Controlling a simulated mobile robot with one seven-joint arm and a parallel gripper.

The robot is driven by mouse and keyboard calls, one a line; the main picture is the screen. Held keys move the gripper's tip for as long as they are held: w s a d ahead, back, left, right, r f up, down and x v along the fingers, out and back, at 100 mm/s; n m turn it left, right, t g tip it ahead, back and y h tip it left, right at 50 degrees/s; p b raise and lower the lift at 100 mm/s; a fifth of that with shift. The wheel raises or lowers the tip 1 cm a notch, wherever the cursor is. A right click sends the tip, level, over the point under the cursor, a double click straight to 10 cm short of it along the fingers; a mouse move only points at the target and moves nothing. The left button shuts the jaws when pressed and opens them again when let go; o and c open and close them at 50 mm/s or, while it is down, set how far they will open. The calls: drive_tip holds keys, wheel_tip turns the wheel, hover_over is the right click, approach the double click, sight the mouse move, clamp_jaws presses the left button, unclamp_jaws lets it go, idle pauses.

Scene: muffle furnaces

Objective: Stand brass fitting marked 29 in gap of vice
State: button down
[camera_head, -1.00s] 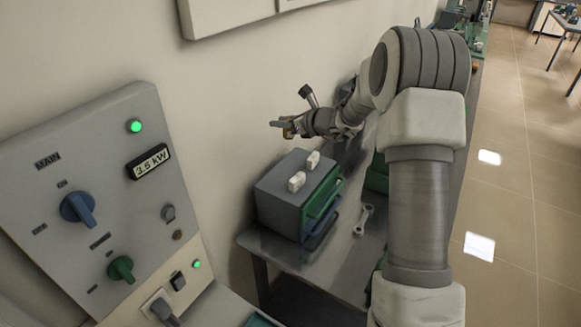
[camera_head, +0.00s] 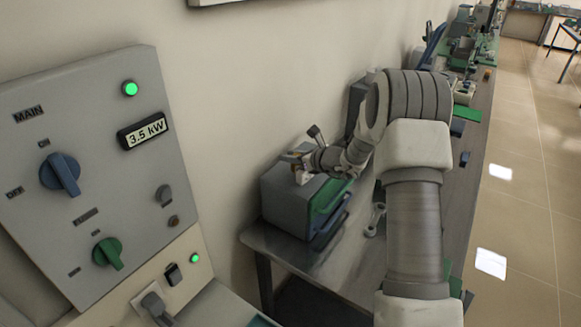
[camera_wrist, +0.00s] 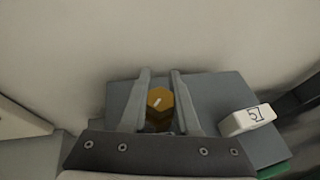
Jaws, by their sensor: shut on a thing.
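In the wrist view my gripper (camera_wrist: 160,74) is shut on a brass hexagonal fitting (camera_wrist: 160,98). A pale mark shows on the fitting's top, but I cannot read a number. The fitting's lower part is dark between the fingers. I cannot make out the vice.
A white block (camera_wrist: 247,119) with a number tag lies on the cabinet top, right of my fingers. A spanner (camera_head: 375,219) lies on the bench (camera_head: 345,262). A control panel (camera_head: 92,165) stands at left.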

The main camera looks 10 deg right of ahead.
drive_tip(key=shift+f, duration=0.95)
drive_tip(key=shift+f+b, duration=0.25)
drive_tip(key=shift+b, duration=0.15)
drive_tip(key=c, duration=0.7)
unclamp_jaws()
drive_tip(key=shift+r, duration=0.1)
drive_tip(key=shift+o, duration=0.2)
